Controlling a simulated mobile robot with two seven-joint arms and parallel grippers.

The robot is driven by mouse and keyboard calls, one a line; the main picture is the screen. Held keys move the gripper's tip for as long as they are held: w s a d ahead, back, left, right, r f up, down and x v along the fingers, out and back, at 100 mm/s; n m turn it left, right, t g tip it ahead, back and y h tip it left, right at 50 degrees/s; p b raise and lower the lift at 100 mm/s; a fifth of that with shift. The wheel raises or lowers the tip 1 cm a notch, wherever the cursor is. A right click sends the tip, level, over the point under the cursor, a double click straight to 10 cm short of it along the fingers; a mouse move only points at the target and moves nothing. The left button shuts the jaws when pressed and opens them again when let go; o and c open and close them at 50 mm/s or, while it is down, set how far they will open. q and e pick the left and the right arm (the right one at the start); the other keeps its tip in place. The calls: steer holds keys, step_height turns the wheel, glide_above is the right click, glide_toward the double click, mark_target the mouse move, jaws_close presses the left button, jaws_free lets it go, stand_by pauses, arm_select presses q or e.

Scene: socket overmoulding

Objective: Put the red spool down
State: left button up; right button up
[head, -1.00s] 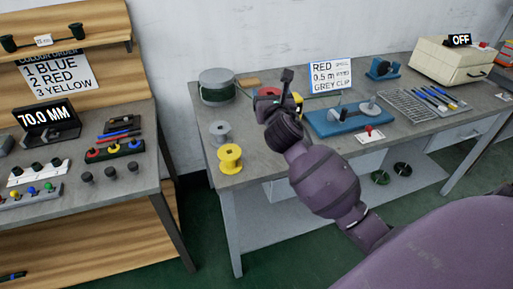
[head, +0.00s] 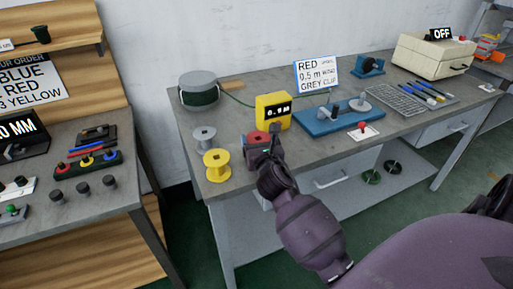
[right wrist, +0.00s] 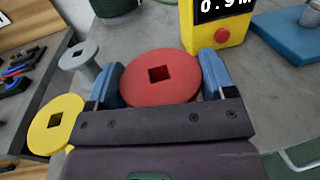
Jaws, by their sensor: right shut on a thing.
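The red spool (head: 257,136) is at the front part of the grey bench, to the right of the yellow spool (head: 217,165). My right gripper (head: 264,148) is shut on it. In the right wrist view the red spool (right wrist: 178,88) sits between the two blue fingers of my right gripper (right wrist: 160,78), its round flange with a square hole facing the camera. Its underside is hidden, so I cannot tell whether it touches the bench top. My left gripper is not in view.
A grey spool (head: 203,138) stands behind the yellow one. A yellow length meter (head: 273,111) reading 0.9 M stands just behind the red spool. A blue fixture (head: 330,118) lies to the right. The bench's front edge is close to my gripper.

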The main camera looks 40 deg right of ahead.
step_height(320, 180, down, 2)
steer(key=shift+f, duration=0.15)
steer(key=shift+f+b, duration=0.2)
steer(key=shift+b, duration=0.1)
steer(key=shift+r, duration=0.25)
steer(key=shift+f, duration=0.15)
steer(key=o, duration=0.9)
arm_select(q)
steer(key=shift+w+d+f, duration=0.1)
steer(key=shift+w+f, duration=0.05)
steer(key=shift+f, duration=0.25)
